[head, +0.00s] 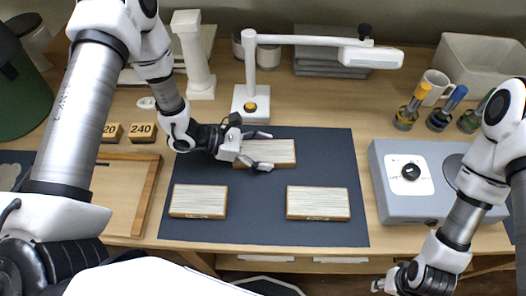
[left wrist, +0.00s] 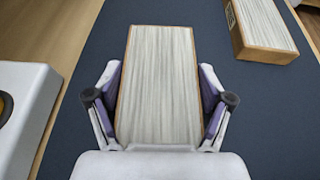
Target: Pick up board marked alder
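Three pale, streaked boards with brown edges lie on the dark mat (head: 265,225): a back board (head: 283,151), a front left board (head: 198,201) and a front right board (head: 318,203). No wood name is readable on any of them. My left gripper (head: 266,151) is at the back board, with one finger along each long side. In the left wrist view the same board (left wrist: 158,85) lies between the spread fingers, with narrow gaps near the fingertips. Another board (left wrist: 262,28) shows at the upper right there. My right gripper (head: 384,284) is at the bottom edge, small and partly hidden.
A white lamp (head: 250,100) stands behind the mat, its base close to my left gripper. A grey device with a black knob (head: 411,172) is right of the mat. Blocks marked 20 (head: 112,132) and 240 (head: 143,132) and a wooden tray (head: 147,197) are left.

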